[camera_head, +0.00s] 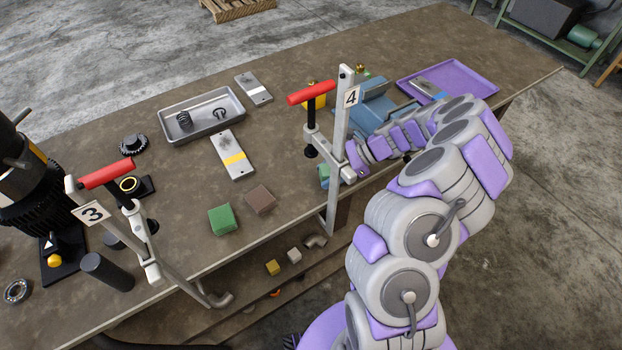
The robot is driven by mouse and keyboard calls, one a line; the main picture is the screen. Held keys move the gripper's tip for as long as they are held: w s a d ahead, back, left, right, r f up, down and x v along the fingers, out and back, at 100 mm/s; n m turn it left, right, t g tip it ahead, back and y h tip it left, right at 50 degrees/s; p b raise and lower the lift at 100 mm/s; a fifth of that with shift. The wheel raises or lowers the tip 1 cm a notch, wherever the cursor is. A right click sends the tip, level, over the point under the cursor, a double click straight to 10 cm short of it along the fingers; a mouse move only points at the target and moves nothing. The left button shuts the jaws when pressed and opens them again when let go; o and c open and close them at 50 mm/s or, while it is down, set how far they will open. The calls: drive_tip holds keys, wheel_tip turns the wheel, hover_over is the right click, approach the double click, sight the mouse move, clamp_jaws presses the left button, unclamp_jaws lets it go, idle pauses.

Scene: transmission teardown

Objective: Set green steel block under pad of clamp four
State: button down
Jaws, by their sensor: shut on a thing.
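Clamp four (343,130), a grey bar clamp with a red handle and a "4" tag, stands at the table's near edge. Its black pad (310,152) hangs above the tabletop. My gripper (340,168) reaches in from the right, beside the clamp's bar, and is shut on a small green block (324,172). This block is low, just below and right of the pad; the bar partly hides it and the fingertips. I cannot tell whether it touches the table. Another green block (222,219) lies on the table to the left, apart from my gripper.
A brown block (261,199) lies beside the left green block. Clamp three (125,215) stands at the near edge further left. A grey tray (201,115), metal plates (232,154), a blue housing (377,105) and a purple tray (470,75) lie behind. Small blocks sit on a lower shelf.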

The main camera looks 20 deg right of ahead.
sight(320, 174)
drive_tip(key=shift+a, duration=1.05)
drive_tip(key=a, duration=0.1)
drive_tip(key=a+b, duration=0.1)
drive_tip(key=a, duration=0.1)
drive_tip(key=shift+w+f, duration=0.2)
drive_tip(key=shift+f, duration=0.4)
drive_tip(key=shift+d, duration=0.1)
drive_tip(key=c, duration=0.7)
unclamp_jaws()
drive_tip(key=shift+d, duration=0.15)
drive_tip(key=shift+o, duration=1.4)
